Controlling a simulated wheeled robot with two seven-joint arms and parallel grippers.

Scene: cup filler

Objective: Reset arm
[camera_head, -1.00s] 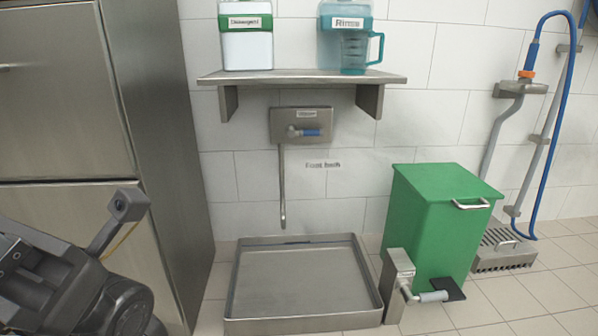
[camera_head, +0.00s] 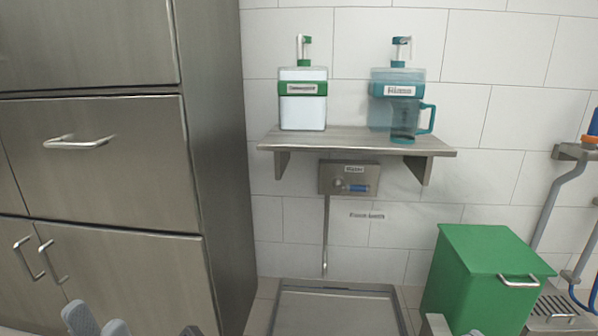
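My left gripper (camera_head: 98,322) shows only as grey tips at the bottom left edge, in front of the steel cabinet doors. Most of it is cut off, so I cannot tell whether it is open or shut. I see nothing held in the part that shows.
A steel cabinet (camera_head: 100,175) fills the left. A wall shelf (camera_head: 350,141) holds a green-topped dispenser (camera_head: 303,100), a teal dispenser (camera_head: 380,82) and a teal measuring cup (camera_head: 404,122). Below are a wall tap panel (camera_head: 333,170), a floor basin (camera_head: 340,288) and a green bin (camera_head: 485,285).

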